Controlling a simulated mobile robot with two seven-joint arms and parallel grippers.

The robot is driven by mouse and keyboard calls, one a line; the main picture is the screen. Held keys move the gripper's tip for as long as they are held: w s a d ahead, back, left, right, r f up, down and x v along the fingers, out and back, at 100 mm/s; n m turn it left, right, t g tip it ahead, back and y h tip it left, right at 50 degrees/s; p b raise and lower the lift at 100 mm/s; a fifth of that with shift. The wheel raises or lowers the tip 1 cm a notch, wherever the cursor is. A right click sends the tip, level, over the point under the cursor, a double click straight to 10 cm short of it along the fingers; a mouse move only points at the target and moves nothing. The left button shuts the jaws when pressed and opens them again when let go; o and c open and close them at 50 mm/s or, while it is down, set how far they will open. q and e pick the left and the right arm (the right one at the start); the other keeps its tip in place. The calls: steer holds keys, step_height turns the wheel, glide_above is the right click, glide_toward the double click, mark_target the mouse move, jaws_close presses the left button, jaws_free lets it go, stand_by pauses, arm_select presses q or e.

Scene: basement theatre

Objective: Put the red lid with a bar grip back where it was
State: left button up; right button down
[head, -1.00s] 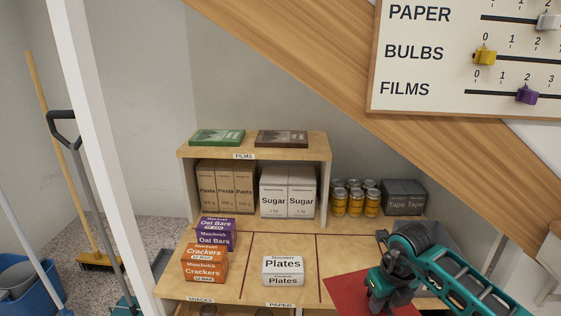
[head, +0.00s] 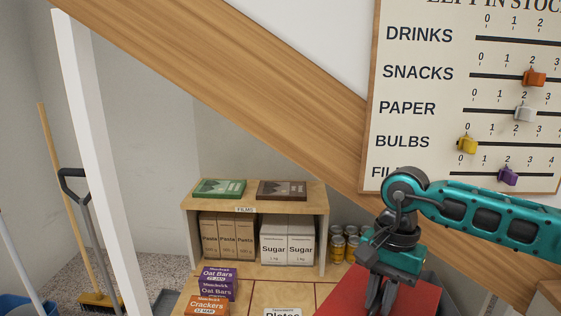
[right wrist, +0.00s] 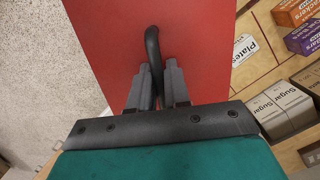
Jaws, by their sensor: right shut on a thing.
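The red lid (head: 340,291) is a flat panel at the lower right of the head view, over the right part of the shelf unit. It fills much of the right wrist view (right wrist: 105,45). Its black bar grip (right wrist: 153,45) stands up between my right fingers. My right gripper (head: 378,300) is shut on that grip; in the right wrist view its fingertips (right wrist: 159,78) close around the bar. The lid's lower part is cut off in the head view, and the place beneath it is hidden. My left gripper is not in view.
A slanted wooden beam (head: 230,85) and a slider board (head: 420,90) are above. A white post (head: 95,140) stands left.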

steer(key=s+d+r+n+h+p, duration=0.1)
steer(key=s+d+r+n+p, duration=0.2)
steer(key=r+n, duration=0.4)
steer(key=shift+n, duration=0.3)
steer(key=shift+s+a+f, duration=0.1)
steer(key=shift+s+f, duration=0.15)
steer(key=shift+f, duration=0.5)
steer(key=shift+s+a+f, duration=0.1)
steer(key=shift+s+f, duration=0.1)
steer(key=shift+f, duration=0.6)
steer(key=shift+s+a+f, duration=0.1)
steer(key=shift+s+f, duration=0.15)
steer(key=shift+f, duration=0.5)
